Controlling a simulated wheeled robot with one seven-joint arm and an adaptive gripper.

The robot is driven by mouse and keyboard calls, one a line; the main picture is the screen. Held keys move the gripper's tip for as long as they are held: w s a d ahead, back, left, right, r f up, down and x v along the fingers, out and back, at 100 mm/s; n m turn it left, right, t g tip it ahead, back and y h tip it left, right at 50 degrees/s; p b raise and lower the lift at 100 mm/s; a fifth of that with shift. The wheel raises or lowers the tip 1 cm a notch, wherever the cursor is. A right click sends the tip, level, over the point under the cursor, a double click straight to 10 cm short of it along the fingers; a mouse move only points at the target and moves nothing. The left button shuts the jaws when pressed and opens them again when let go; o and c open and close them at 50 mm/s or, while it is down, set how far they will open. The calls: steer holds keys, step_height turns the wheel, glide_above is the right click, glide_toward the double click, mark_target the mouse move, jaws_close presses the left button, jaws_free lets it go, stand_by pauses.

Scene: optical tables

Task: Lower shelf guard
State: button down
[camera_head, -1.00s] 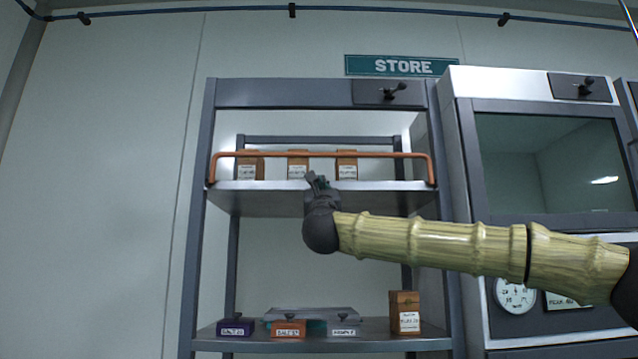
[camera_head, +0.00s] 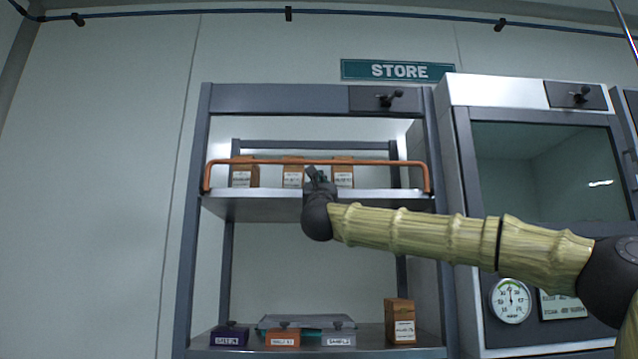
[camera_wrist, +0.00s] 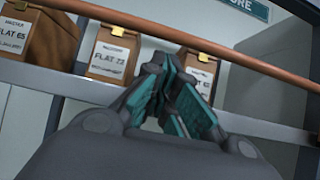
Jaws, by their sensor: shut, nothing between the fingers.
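The shelf guard is an orange-copper bar (camera_head: 250,162) running across the front of the upper shelf (camera_head: 260,203), with its ends bent down at the shelf's two sides. It is raised, crossing in front of the boxes. In the wrist view the bar (camera_wrist: 215,50) passes just beyond my fingers. My gripper (camera_head: 315,174) is in front of the upper shelf near its middle, at about the height of the bar's lower side. Its teal-padded fingers (camera_wrist: 170,85) are closed together with nothing between them. I cannot tell whether they touch the bar.
Behind the bar stand several wooden labelled boxes (camera_head: 244,176); one reads FLAT 65 (camera_wrist: 35,35). The lower shelf (camera_head: 365,346) holds labelled small boxes (camera_head: 283,335), a tray (camera_head: 305,321) and a taller wooden box (camera_head: 400,321). A glass-fronted cabinet (camera_head: 545,165) stands at the right.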

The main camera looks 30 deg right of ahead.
steer(key=shift+p+x, duration=0.4)
steer(key=shift+x, duration=1.35)
steer(key=shift+a+f, duration=0.1)
steer(key=shift+a, duration=0.05)
